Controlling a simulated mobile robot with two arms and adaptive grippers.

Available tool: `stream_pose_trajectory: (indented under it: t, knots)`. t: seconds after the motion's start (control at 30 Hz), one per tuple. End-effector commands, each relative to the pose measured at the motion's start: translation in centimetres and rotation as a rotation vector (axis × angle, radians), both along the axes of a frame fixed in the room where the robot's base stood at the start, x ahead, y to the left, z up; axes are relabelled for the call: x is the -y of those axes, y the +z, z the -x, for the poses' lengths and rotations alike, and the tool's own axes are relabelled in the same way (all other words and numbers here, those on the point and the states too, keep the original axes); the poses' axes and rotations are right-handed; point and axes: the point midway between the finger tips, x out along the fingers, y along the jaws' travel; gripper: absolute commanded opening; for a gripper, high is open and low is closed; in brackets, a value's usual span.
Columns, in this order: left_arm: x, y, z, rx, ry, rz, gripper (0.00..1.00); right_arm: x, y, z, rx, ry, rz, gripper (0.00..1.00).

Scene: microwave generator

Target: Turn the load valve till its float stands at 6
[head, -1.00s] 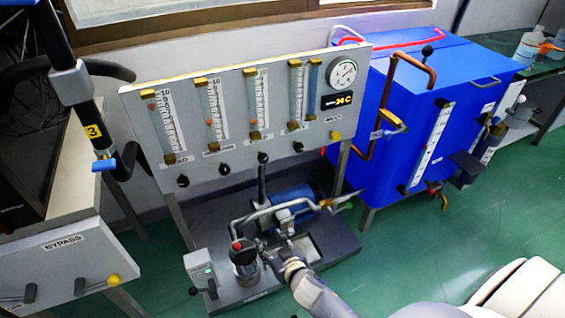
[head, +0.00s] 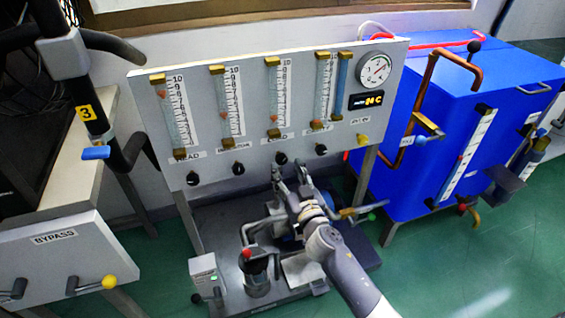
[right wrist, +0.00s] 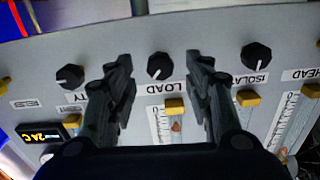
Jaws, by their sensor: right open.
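The load flowmeter is the third tube (head: 275,95) from the left on the grey panel in the head view. Its orange float (head: 276,119) stands low, near the bottom of the scale. The black load knob (head: 281,158) is below the tube. My right gripper (head: 289,172) is open and empty just in front of and below this knob. In the right wrist view, which is upside down, the load knob (right wrist: 159,66) and LOAD label (right wrist: 165,87) show between the two open fingers (right wrist: 160,75). The orange float (right wrist: 176,126) also shows there. My left gripper is not in view.
Similar knobs flank it: the isolation knob (head: 238,168) and another (head: 321,150) at right. Pipework and a red-topped valve (head: 247,254) stand on the base below. A blue tank (head: 440,130) is at right, a bypass panel (head: 55,260) at left.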

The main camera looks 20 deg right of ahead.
Motion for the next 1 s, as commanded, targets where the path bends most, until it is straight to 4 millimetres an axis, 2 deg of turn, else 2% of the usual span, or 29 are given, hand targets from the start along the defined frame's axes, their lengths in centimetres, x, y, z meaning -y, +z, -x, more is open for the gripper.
stream_pose_trajectory:
  t: [0.1,0.3,0.5,0.73,0.77,0.93,1.0]
  knots:
    - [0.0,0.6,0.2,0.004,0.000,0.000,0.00,0.0,0.0,-2.0,0.001,-0.001,0.000,0.47]
    - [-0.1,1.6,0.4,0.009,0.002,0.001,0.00,-0.1,-0.1,-4.1,-0.001,-0.001,0.000,0.47]
    - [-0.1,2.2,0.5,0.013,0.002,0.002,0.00,-0.1,-0.1,-4.9,-0.002,-0.001,-0.001,0.47]
    - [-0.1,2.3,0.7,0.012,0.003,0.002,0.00,-0.2,-0.1,-5.0,-0.002,-0.001,-0.001,0.47]
    - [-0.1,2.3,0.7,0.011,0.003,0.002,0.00,-0.2,-0.1,-5.0,-0.002,-0.001,-0.001,0.45]
    - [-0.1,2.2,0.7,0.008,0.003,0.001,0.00,-0.2,-0.1,-4.9,-0.002,-0.001,-0.001,0.07]
    - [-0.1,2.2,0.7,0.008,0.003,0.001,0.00,-0.2,-0.1,-4.9,-0.002,-0.001,-0.001,0.03]
